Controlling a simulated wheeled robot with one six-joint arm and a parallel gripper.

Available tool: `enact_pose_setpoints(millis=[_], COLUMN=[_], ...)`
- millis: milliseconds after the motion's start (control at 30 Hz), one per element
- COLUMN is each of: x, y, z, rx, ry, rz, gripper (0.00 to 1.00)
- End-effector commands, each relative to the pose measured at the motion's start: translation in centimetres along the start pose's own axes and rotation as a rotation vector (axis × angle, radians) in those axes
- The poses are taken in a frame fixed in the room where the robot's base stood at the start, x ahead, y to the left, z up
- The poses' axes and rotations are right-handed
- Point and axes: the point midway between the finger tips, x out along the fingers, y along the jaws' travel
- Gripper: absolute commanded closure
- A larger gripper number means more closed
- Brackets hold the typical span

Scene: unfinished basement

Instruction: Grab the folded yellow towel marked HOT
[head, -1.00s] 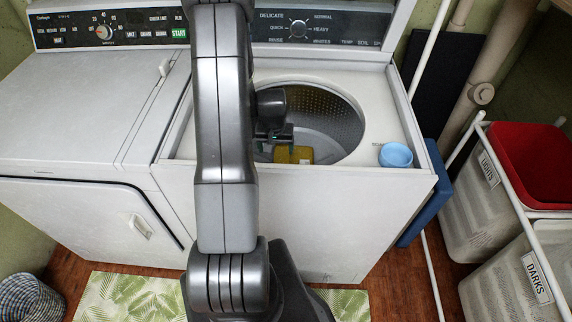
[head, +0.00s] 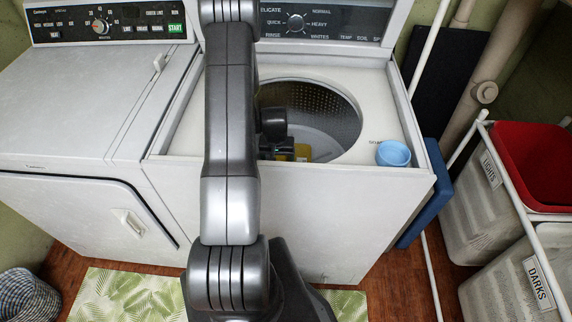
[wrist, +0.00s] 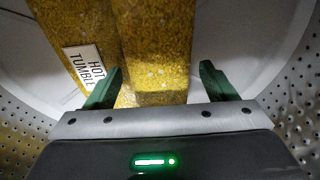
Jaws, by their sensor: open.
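The folded yellow towel (wrist: 155,50) lies in the washer drum, with a white label reading "HOT TUMBLE" (wrist: 84,68) on its left part in the wrist view. In the head view only a small yellow patch of the towel (head: 303,152) shows past my arm and the drum's front edge. My gripper (wrist: 162,82) is open, its green fingers spread on either side of the towel's near end. I cannot tell whether the fingers touch it. In the head view my gripper (head: 277,150) is down inside the drum opening, partly hidden.
The perforated drum wall (wrist: 293,90) is close on both sides of my gripper. The washer's top (head: 380,115) surrounds the opening, with a blue cup (head: 394,154) at its right front corner. A dryer (head: 75,100) stands left; hampers (head: 470,205) stand right.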

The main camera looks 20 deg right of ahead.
Motion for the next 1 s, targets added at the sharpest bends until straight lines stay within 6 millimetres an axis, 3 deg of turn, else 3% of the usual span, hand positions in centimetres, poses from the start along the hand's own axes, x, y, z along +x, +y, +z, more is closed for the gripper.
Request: enact_pose_setpoints(millis=[67,333,733,1000], x=[0.0,0.0,-0.7,-4.0], y=[0.0,0.0,0.0,0.0], z=[0.0,0.0,-0.1,-0.7], rx=[0.0,0.0,0.0,0.001], ry=[0.0,-0.001,0.0,0.004], rz=[0.0,0.0,0.0,0.0], gripper=[0.22,0.75,0.76,0.76])
